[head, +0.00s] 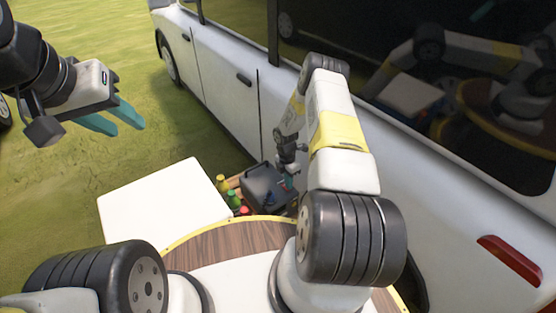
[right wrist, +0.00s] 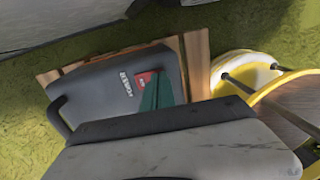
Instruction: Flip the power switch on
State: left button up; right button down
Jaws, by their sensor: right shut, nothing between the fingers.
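A dark grey power box (head: 262,186) with a handle stands at the lower middle of the head view, beside the white van. The right wrist view shows its top face (right wrist: 105,85), lettered "POWER", with a small red switch (right wrist: 143,80) beside the lettering. My right gripper (right wrist: 155,80) is shut and empty, its teal fingertips right at the red switch and partly covering it. I cannot tell whether they touch it or which way it is set. In the head view my right gripper (head: 288,182) is at the box's right side. My left gripper (head: 129,126) is open and empty over the grass.
The box rests in or on a wooden crate (right wrist: 197,62). Bottles with green, yellow and red tops (head: 233,199) stand beside it. A white table-like surface (head: 150,205) is to the left. The white van (head: 225,75) runs close along my right arm. Open grass lies left.

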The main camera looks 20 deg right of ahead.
jog(key=shift+s+f, duration=0.1)
jog(key=shift+f, duration=0.15)
dwell(0.3)
jog(key=shift+w+a+r, duration=0.15)
jog(key=shift+w, duration=0.25)
jog(key=shift+w+a+r, duration=0.1)
jog(key=shift+w+a, duration=0.05)
jog(key=shift+w, duration=0.2)
jog(key=shift+r, duration=0.1)
